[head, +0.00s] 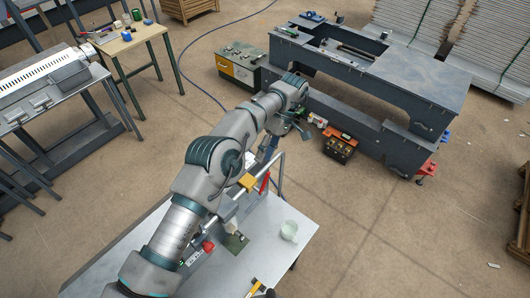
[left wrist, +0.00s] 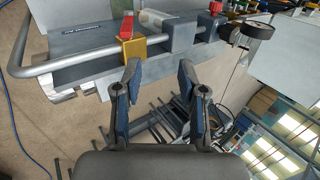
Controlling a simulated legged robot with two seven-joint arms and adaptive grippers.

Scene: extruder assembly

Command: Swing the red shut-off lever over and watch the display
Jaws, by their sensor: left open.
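The red lever (head: 265,183) stands by a yellow block (head: 248,181) on a grey pipe above the near table. In the left wrist view the red lever (left wrist: 127,27) is upright in the picture, touching the yellow block (left wrist: 133,50). My left gripper (left wrist: 159,70) is open and empty, its blue-padded fingertips just below the pipe in that picture and apart from the lever. In the head view my left arm hides part of the pipe. A round dark gauge (left wrist: 257,29) is edge-on, its face unseen. I cannot identify a readable display.
A red knob (head: 208,246) is close to my arm. Beyond are a large dark machine frame (head: 420,88) and an orange-black box (head: 340,146). Open floor lies to the right.

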